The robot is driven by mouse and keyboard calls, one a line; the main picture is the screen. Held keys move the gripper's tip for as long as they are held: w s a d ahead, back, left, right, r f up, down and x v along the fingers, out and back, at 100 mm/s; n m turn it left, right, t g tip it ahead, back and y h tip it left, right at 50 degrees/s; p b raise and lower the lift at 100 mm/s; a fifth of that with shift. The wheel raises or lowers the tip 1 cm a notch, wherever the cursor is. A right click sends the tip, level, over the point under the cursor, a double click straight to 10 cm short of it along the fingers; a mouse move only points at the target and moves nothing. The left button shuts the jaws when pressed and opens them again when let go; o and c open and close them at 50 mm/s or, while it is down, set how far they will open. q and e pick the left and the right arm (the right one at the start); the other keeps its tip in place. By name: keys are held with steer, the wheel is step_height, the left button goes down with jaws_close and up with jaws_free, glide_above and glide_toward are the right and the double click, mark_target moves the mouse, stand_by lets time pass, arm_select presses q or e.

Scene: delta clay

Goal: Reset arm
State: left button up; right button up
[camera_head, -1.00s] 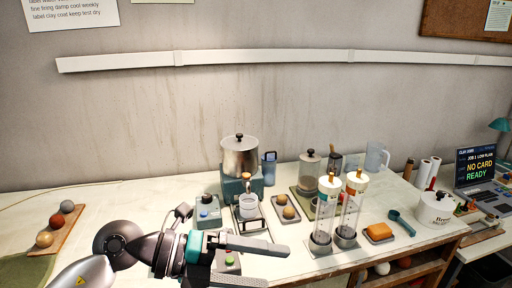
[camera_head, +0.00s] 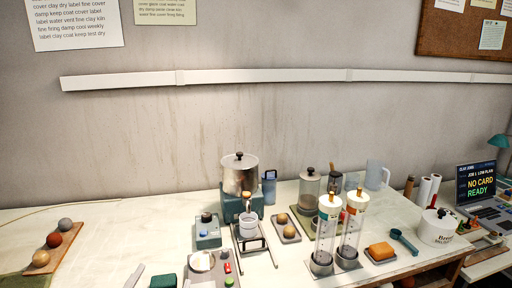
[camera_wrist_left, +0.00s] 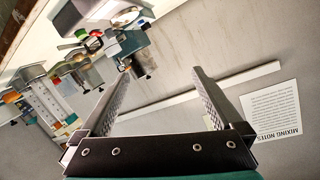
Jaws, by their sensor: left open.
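My left gripper (camera_head: 160,278) shows only in part at the bottom edge of the head view, left of the grey tray. In the left wrist view its two fingers (camera_wrist_left: 162,73) stand wide apart with nothing between them. The wrist view looks tilted past the fingers towards the wall and the bench. The rest of the left arm is out of the head view. My right gripper is not in view.
Behind stand a metal pot (camera_head: 239,176), a teal device (camera_head: 208,236) and two clear cylinders (camera_head: 350,230). Clay balls (camera_head: 54,240) lie at left. The bench's left middle is bare.

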arm_select(q)
steer(key=s+d+f+n+g+h, duration=0.1)
steer(key=s+d+f+n+g, duration=0.1)
steer(key=s+f+g, duration=1.35)
steer(key=s+f+t+b, duration=0.1)
steer(key=s+f, duration=0.2)
steer(key=f, duration=0.9)
steer(key=s+f+t+b, duration=0.1)
steer(key=s+f, duration=0.2)
steer(key=f, duration=0.8)
steer(key=s+a+f+g+b, duration=0.1)
steer(key=s+a+f, duration=0.2)
steer(key=s+f, duration=1.2)
steer(key=shift+s+f+m, duration=0.3)
steer(key=shift+f, duration=0.5)
steer(key=shift+a, duration=0.1)
